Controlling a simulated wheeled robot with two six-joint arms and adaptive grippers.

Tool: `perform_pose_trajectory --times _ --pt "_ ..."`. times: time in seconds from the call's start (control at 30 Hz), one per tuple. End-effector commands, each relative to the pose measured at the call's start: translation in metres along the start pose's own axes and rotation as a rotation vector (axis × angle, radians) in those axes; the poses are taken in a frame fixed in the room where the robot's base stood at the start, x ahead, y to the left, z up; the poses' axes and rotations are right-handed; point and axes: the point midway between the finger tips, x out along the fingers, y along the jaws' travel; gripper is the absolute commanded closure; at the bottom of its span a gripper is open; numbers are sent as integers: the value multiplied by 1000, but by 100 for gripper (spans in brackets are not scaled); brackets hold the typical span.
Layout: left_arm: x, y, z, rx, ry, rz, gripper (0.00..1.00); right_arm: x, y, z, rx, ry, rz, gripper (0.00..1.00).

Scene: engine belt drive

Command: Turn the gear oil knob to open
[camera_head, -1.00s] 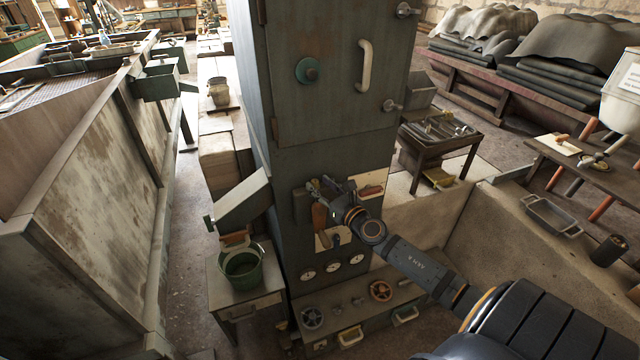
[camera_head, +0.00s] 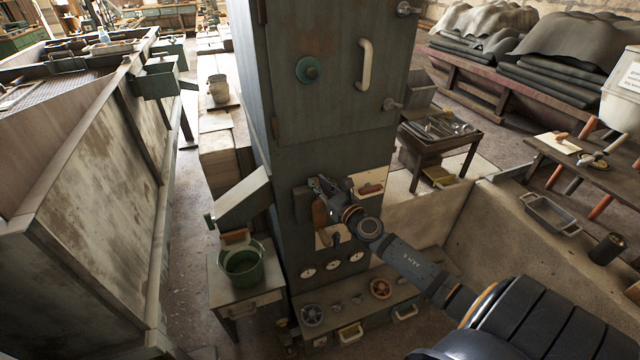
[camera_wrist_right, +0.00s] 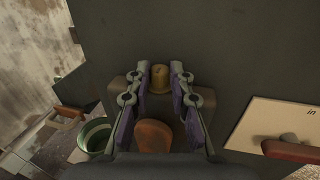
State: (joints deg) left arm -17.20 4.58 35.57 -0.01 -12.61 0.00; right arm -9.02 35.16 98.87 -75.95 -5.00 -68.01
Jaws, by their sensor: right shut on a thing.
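My right gripper (camera_head: 322,185) is at the front face of the tall grey-green cabinet (camera_head: 337,130), below its door. In the right wrist view, its two fingers (camera_wrist_right: 160,73) are on either side of a small brass-coloured knob (camera_wrist_right: 160,77), shut on it. The knob stands on a dark block on the cabinet face. I cannot read a label that says it is the gear oil knob. A brown-orange handle (camera_wrist_right: 154,135) lies just below, between the finger bases; it also shows in the head view (camera_head: 319,213). My left gripper is not in view.
A pale plate with a red handle (camera_head: 371,188) is right of the gripper. Gauges (camera_head: 332,265) and valve wheels (camera_head: 381,289) are below. A green bucket (camera_head: 243,266) stands on a small table to the left. A green round knob (camera_head: 307,70) is on the door above.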

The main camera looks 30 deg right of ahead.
Motion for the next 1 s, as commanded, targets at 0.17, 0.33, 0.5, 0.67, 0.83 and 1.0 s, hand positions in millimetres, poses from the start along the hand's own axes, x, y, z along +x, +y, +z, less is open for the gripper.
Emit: perform_pose_trajectory --times 0.17,0.33,0.5,0.67,0.83,1.0 --pt "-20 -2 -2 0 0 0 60 0 3 5 8 -1 -63 100" --pt "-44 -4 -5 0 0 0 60 0 7 7 11 -1 -178 100" --pt "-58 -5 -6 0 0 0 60 2 11 3 11 -6 -337 100" --pt "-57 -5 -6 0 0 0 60 4 14 -1 9 -9 -486 100" --pt "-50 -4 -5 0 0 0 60 6 17 -3 6 -13 -629 100" --pt "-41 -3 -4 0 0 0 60 8 19 -3 5 -16 -746 100"
